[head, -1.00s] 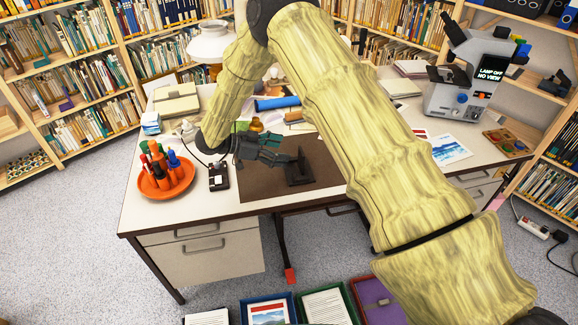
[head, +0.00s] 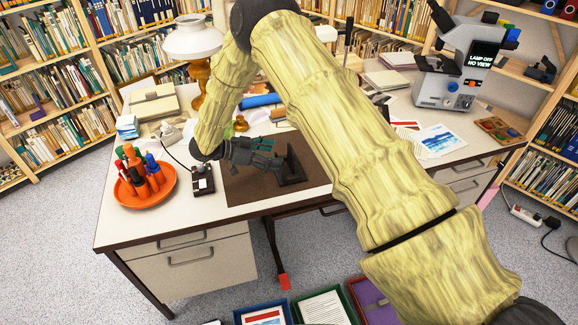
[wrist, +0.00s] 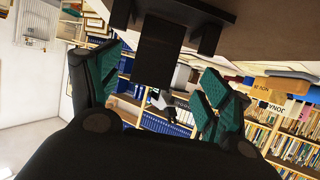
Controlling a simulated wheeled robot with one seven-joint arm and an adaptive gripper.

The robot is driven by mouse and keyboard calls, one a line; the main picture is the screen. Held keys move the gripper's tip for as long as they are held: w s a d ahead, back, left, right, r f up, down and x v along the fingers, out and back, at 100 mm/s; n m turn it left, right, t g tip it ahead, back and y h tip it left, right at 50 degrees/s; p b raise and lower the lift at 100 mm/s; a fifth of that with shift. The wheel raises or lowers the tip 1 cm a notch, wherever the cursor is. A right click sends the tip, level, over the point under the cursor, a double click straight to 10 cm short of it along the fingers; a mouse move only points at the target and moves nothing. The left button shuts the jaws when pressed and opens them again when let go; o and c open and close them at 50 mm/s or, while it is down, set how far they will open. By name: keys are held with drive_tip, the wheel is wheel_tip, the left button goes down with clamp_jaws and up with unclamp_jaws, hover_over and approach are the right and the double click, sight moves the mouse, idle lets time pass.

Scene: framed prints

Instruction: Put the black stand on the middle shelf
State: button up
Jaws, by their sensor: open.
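The black stand (head: 291,168) stands on the brown mat (head: 245,186) on the desk, with an upright plate and a flat foot. My gripper (head: 277,154), with teal-padded fingers, is low over the mat at the stand's left side. In the wrist view, the stand (wrist: 160,48) shows at the top between the spread fingers of my gripper (wrist: 155,90). The gripper is open, and contact with the stand cannot be told. Shelves line the back and sides; a right-hand shelf (head: 520,75) bears a dark object (head: 541,70). Which one is the middle shelf is unclear.
A small black device (head: 202,180) and an orange tray of bottles (head: 145,185) are left of the mat. A lamp (head: 196,45) stands behind, with a microscope (head: 460,70) at the right. Open boxes (head: 325,305) lie on the floor in front.

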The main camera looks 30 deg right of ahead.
sight(290, 157)
drive_tip(key=shift+p+x, duration=1.05)
drive_tip(key=shift+x, duration=2.35)
drive_tip(key=shift+s, duration=0.2)
drive_tip(key=c, duration=1.3)
drive_tip(key=shift+r, duration=0.2)
